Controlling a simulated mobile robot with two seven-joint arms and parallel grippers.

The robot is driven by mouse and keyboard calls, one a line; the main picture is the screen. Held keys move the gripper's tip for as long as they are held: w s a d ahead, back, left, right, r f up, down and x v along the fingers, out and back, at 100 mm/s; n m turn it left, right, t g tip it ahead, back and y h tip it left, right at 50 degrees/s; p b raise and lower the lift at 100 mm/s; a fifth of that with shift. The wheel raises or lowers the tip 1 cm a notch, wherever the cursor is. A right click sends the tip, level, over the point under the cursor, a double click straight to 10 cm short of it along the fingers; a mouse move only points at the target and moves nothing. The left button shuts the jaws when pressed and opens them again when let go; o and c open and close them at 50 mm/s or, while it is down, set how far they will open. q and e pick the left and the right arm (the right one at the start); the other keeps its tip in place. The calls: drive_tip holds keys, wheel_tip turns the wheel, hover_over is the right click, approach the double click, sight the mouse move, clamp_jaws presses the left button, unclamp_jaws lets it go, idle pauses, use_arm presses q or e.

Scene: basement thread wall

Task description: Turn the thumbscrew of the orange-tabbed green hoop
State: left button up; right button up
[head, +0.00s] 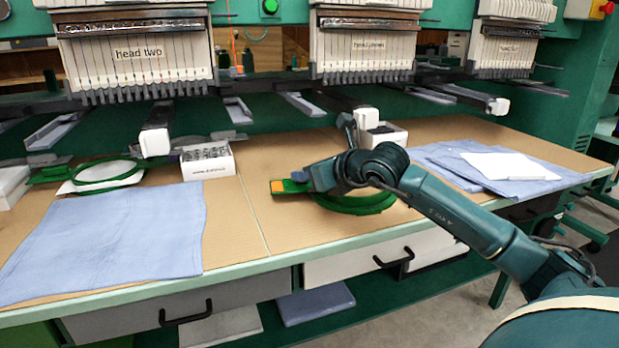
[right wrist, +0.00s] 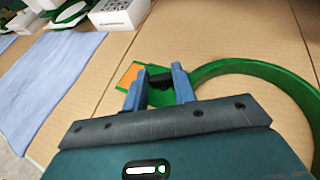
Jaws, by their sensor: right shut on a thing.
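The orange-tabbed green hoop (head: 358,206) lies on the tan tabletop in the middle, partly hidden under my right arm. Its orange tab (head: 278,187) points left, and it also shows in the right wrist view (right wrist: 132,73). The dark thumbscrew (right wrist: 160,82) sits on the hoop's green bracket, between the blue fingers of my right gripper (right wrist: 159,88). The right gripper is shut on the thumbscrew, with the hoop ring to its right in the wrist view. In the head view the right gripper (head: 303,178) comes down over the bracket. My left gripper is not in view.
A second green hoop (head: 105,173) lies at the left. A white box of small dark parts (head: 207,162) stands behind. Blue cloth (head: 105,240) covers the front left; more cloths (head: 480,172) lie at the right. Embroidery heads (head: 135,50) hang above the back.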

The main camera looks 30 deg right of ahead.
drive_tip(key=m+h+b, duration=0.2)
drive_tip(key=h, duration=0.1)
drive_tip(key=shift+a+f+m, duration=0.2)
drive_tip(key=shift+a+m, duration=0.1)
drive_tip(key=m+h+b, duration=0.2)
drive_tip(key=shift+a+b, duration=0.1)
drive_tip(key=shift+b, duration=0.3)
drive_tip(key=shift+m+g+h+b, duration=0.4)
drive_tip(key=shift+m+h+b, duration=0.3)
drive_tip(key=shift+h+b, duration=0.45)
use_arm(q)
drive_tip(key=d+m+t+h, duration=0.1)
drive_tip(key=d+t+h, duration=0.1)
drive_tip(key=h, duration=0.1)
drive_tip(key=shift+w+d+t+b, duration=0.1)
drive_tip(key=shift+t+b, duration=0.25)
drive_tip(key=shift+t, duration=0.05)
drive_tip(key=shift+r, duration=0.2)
use_arm(e)
drive_tip(key=shift+r+m+h, duration=0.15)
drive_tip(key=shift+m+h, duration=0.1)
drive_tip(key=shift+m, duration=0.05)
drive_tip(key=o, duration=1)
